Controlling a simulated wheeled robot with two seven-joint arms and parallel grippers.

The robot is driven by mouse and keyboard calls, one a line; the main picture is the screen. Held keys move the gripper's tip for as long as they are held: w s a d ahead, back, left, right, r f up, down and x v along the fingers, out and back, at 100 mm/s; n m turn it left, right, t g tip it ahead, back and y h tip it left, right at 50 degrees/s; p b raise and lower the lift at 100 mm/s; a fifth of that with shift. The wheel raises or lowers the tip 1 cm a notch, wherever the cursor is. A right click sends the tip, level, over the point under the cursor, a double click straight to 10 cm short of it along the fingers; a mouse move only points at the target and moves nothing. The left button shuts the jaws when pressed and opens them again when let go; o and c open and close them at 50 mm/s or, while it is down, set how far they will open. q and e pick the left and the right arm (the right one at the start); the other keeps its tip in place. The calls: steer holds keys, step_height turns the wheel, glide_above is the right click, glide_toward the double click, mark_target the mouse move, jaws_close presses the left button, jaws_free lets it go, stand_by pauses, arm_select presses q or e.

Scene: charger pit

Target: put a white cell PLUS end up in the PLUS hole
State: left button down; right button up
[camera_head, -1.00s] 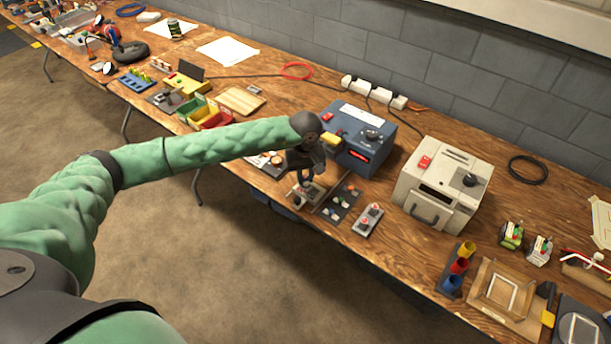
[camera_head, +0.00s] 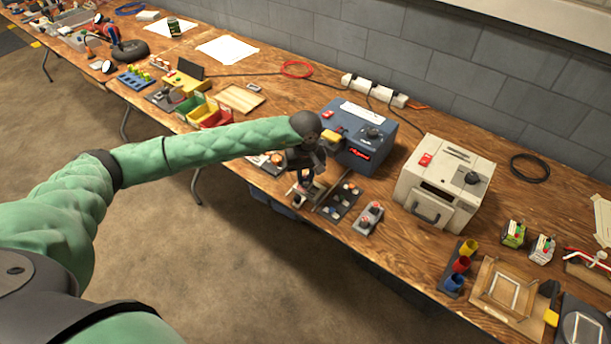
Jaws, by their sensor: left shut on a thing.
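My left gripper (camera_head: 304,184) points down over the front edge area of the bench, in front of the blue box. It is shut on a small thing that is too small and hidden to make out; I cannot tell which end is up. A small pale fixture (camera_head: 296,197) sits right below the fingers and is partly hidden by them. A dark tray (camera_head: 349,187) with several small white and orange pieces lies just to the right. The PLUS hole cannot be made out at this size. My right gripper is not in view.
A blue box (camera_head: 352,157) with a red display stands behind the gripper. A grey block (camera_head: 369,217) with reddish tops and a cream box (camera_head: 447,182) stand to the right. Green and red bins (camera_head: 207,112) and a wooden tray (camera_head: 241,99) are to the left.

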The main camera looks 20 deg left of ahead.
arm_select(q)
steer(key=shift+f+b, duration=0.3)
steer(key=shift+b, duration=0.3)
stand_by(0.8)
steer(key=c, duration=1.2)
jaws_free()
steer(key=shift+r, duration=0.1)
steer(key=shift+r, duration=3.4)
steer(key=shift+p, duration=0.3)
